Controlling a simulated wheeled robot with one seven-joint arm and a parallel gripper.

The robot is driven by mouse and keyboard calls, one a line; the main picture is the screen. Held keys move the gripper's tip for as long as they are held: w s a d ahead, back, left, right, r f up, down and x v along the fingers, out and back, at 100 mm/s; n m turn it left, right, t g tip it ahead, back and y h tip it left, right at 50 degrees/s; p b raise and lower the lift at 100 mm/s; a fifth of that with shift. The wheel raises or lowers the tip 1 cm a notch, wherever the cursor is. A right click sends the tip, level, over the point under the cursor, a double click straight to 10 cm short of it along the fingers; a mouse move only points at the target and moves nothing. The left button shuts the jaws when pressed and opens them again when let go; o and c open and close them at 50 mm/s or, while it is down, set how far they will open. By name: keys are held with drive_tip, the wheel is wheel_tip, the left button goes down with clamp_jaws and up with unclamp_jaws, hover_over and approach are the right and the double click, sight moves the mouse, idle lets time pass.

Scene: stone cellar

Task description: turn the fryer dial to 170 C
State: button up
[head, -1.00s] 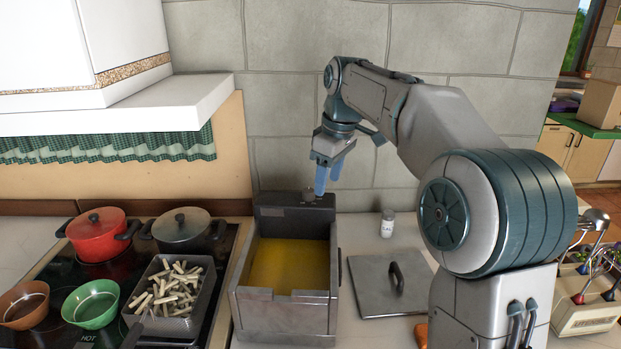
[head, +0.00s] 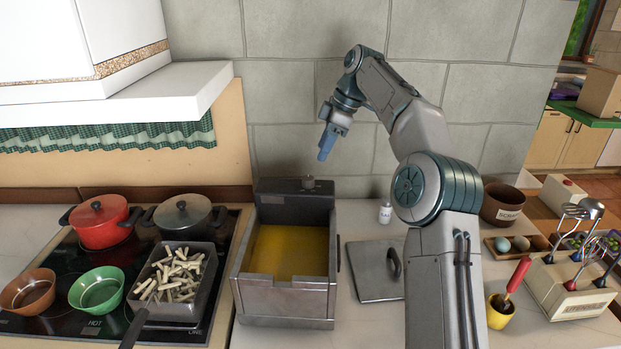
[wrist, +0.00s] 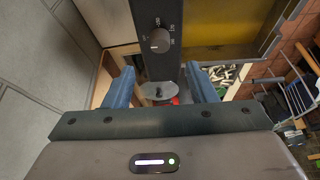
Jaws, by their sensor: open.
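The fryer (head: 285,309) is a grey metal box of yellow oil on the counter, with a dark control head (head: 278,190) at its back. The dial (head: 308,182) is a small grey knob on top of that head. In the wrist view the dial (wrist: 159,42) sits on a black panel with small white marks around it; I cannot read its setting surely. My gripper (head: 323,156) is above the dial and slightly right of it, apart from it. In the wrist view my gripper (wrist: 162,76) is open, its blue fingers wide apart with the dial beyond their tips.
A lid (head: 374,271) lies right of the fryer, with a salt shaker (head: 385,212) behind it. A fry basket (head: 206,290) sits left on the hob, near a red pot (head: 100,222) and a dark pot (head: 183,220). The stone wall (head: 290,120) rises behind the fryer.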

sight(309, 178)
drive_tip(key=x, duration=0.9)
drive_tip(key=shift+f, duration=0.2)
drive_tip(key=shift+c, duration=0.3)
drive_tip(key=c, duration=0.9)
